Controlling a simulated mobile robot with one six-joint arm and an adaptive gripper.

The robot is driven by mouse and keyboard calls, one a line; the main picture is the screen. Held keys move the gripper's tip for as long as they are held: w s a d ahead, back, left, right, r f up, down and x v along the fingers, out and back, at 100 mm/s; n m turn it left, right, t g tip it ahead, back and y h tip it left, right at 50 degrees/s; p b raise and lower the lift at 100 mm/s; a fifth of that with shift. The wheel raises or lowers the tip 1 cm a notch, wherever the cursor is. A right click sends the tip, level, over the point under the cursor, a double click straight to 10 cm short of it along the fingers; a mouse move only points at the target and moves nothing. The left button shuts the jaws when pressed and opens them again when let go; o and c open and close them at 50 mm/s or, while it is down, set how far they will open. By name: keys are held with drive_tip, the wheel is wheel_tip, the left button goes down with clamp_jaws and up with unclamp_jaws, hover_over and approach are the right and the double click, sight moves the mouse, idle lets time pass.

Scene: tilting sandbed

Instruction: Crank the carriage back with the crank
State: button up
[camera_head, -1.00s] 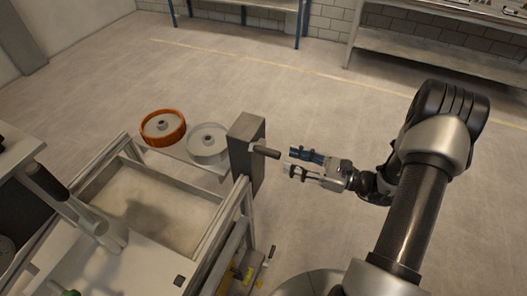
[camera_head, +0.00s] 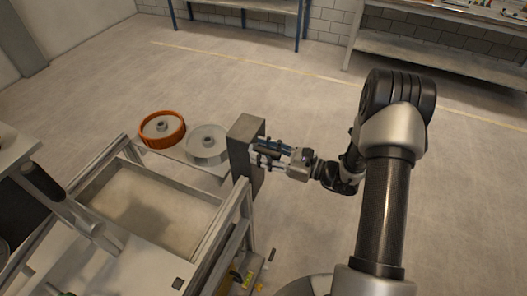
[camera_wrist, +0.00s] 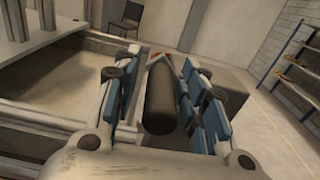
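The crank's dark cylindrical handle (camera_wrist: 160,98) lies lengthwise between my fingers in the wrist view. My gripper (camera_head: 266,153) is at the grey box (camera_head: 243,145) on the sandbed frame's far right corner, with its fingers around the handle. In the wrist view my gripper (camera_wrist: 162,92) is open, with a blue-padded finger on each side of the handle and narrow gaps beside it. In the head view the fingers mostly hide the handle. I cannot tell for certain which part is the carriage.
The sand tray (camera_head: 150,208) sits inside a pale metal frame (camera_head: 232,215). Grey machine parts (camera_head: 75,212) stand at the left.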

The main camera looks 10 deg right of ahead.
clamp_jaws()
idle(0.5)
drive_tip(key=shift+w+d+r+m+p, duration=0.1)
drive_tip(key=shift+w+r+m+p, duration=0.05)
drive_tip(key=shift+r+m+p, duration=0.15)
drive_tip(key=w+d+r+m+p, duration=0.3)
drive_tip(key=w+d+m+p, duration=0.1)
drive_tip(key=w+m, duration=0.3)
drive_tip(key=shift+d+r+p, duration=0.3)
drive_tip(key=shift+d, duration=0.25)
idle(0.5)
